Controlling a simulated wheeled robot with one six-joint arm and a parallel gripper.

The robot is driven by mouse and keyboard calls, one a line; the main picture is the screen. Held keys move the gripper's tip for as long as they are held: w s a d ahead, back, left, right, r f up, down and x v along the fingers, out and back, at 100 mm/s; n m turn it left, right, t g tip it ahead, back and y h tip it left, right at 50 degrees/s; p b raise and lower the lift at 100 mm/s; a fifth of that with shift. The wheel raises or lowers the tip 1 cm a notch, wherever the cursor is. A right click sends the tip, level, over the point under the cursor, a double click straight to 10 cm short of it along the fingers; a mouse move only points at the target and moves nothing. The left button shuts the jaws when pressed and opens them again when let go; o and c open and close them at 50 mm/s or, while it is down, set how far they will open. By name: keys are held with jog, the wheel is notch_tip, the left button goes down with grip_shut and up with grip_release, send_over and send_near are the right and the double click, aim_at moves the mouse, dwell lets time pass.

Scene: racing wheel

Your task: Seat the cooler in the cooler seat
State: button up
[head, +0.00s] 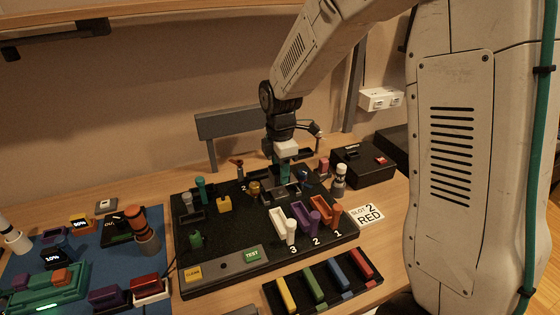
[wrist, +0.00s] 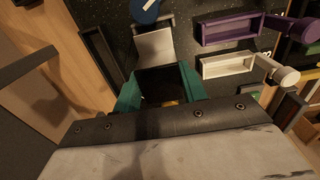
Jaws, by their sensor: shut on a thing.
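My gripper (head: 283,176) is low over the back middle of the black board, its teal fingers pointing down. In the wrist view, my gripper (wrist: 160,87) has a teal finger on each side of a dark block, which I take to be the cooler (wrist: 161,80). The block is mostly hidden by the fingers and the gripper body. A light grey plate (wrist: 155,48) shows just beyond the fingers; whether it belongs to the block is unclear. A dark, narrow, framed recess (wrist: 100,56) lies left of the plate. I cannot tell for certain which recess is the cooler seat.
White (wrist: 226,65) and purple (wrist: 228,29) trays with posts lie right of the fingers. An orange tray (head: 313,203) stands nearby. A black box (head: 364,167) with a red switch stands behind right. Several coloured bars lie in a front rack (head: 322,284). A blue mat (head: 60,245) is left.

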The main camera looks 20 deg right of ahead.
jog(key=shift+f, duration=0.9)
jog(key=shift+f, duration=0.75)
dwell(0.8)
jog(key=o, duration=1.2)
jog(key=shift+f, duration=0.1)
jog(key=shift+o, duration=0.2)
notch_tip(320, 180, up, 8)
jog(key=shift+f, duration=0.1)
